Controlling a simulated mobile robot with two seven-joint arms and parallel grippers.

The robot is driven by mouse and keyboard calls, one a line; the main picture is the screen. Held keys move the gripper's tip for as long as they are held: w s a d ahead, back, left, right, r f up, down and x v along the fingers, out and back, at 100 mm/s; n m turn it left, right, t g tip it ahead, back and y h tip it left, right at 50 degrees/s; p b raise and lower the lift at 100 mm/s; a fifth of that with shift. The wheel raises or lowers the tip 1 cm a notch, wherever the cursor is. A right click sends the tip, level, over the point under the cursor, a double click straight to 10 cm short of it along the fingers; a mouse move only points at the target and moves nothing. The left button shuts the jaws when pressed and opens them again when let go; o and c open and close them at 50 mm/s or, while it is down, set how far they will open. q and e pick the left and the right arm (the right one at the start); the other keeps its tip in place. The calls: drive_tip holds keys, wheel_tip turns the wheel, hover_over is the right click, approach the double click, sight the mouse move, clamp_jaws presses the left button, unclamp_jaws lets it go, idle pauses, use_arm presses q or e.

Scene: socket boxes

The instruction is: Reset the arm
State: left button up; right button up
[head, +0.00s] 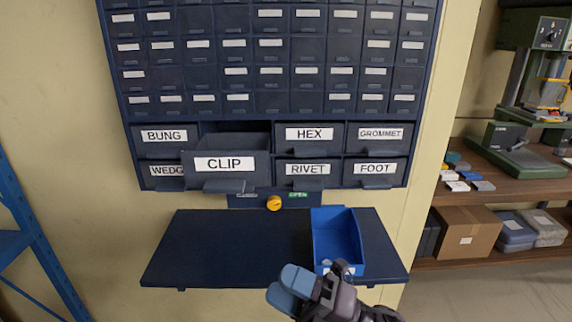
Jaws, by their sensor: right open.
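My right gripper (289,289) is at the bottom of the head view, in front of the dark blue shelf's front edge. Its blue fingertips point left, and no object shows between them. My right arm comes in from the lower right, just in front of an open-topped blue bin (337,235). The bin stands on the right part of the shelf (230,245), and its lower front is partly covered by my gripper. My left gripper is not in view.
Above the shelf is a dark drawer cabinet (255,75). Its CLIP drawer (226,166) is pulled out; the labelled drawers around it look shut. A yellow knob (273,203) sits below. The shelf's left part is clear. A workbench (525,180) with a machine stands at right.

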drive_tip(key=w+d+f+m+t+h, duration=0.3)
drive_tip(key=d+f+m+t+h, duration=1)
drive_tip(key=m, duration=0.8)
drive_tip(key=s+d+f+m+g+h, duration=0.4)
drive_tip(key=s+d+f+m, duration=0.2)
drive_tip(key=f, duration=0.3)
drive_tip(key=s+d+f+m+g+h, duration=0.3)
drive_tip(key=s+d+f+m+h, duration=0.2)
drive_tip(key=s+d+f+m, duration=0.1)
wheel_tip(320, 180, down, 4)
drive_tip(key=shift+s+d+r+g, duration=0.15)
drive_tip(key=shift+s+d+g, duration=0.25)
drive_tip(key=shift+s+d, duration=0.65)
